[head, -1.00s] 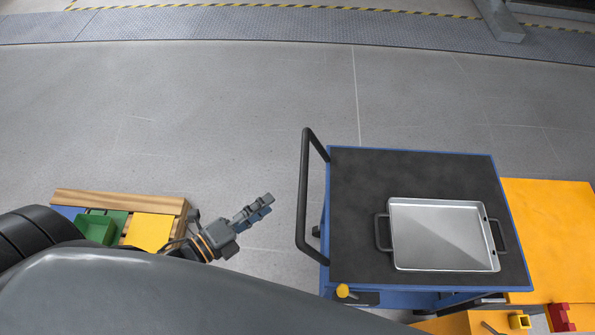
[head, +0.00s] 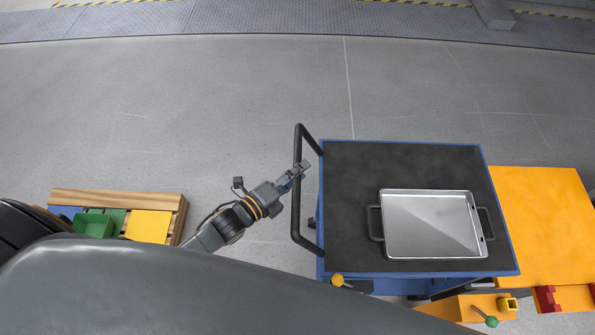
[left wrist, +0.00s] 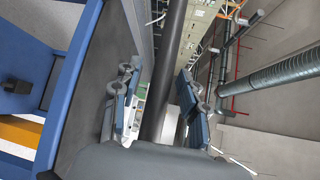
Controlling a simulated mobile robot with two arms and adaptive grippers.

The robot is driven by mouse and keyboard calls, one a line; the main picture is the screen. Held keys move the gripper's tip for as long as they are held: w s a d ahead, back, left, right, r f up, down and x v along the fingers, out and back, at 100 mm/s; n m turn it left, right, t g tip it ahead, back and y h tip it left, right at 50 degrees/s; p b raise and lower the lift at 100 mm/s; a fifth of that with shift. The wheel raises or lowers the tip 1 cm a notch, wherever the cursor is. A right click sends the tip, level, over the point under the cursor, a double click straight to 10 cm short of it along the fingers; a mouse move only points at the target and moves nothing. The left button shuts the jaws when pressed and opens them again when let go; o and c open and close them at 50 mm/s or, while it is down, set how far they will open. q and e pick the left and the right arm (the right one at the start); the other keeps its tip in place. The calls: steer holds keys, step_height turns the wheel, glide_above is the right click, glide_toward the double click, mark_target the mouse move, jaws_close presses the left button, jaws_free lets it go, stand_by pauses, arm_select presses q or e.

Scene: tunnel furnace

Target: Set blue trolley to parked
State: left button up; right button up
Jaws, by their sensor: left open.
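The blue trolley (head: 345,175) stands at the right of the head view, with a black top and a blue rim; its blue edge also fills the left of the left wrist view (left wrist: 70,75). Its black push handle (head: 296,205) is on its left side. My left gripper (head: 302,168) is open at the far half of this handle. In the left wrist view the handle bar (left wrist: 170,50) runs between the two open fingers, with gaps on both sides. A yellow knob (head: 337,280) sits at the trolley's near left corner. My right gripper is out of view.
A silver tray (head: 430,222) lies on the trolley top. An orange-yellow table (head: 545,220) stands close at the trolley's right. A wooden pallet (head: 115,197) with coloured bins is at the left. The grey floor beyond and left of the trolley is clear.

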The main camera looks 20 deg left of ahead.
arm_select(q)
jaws_close()
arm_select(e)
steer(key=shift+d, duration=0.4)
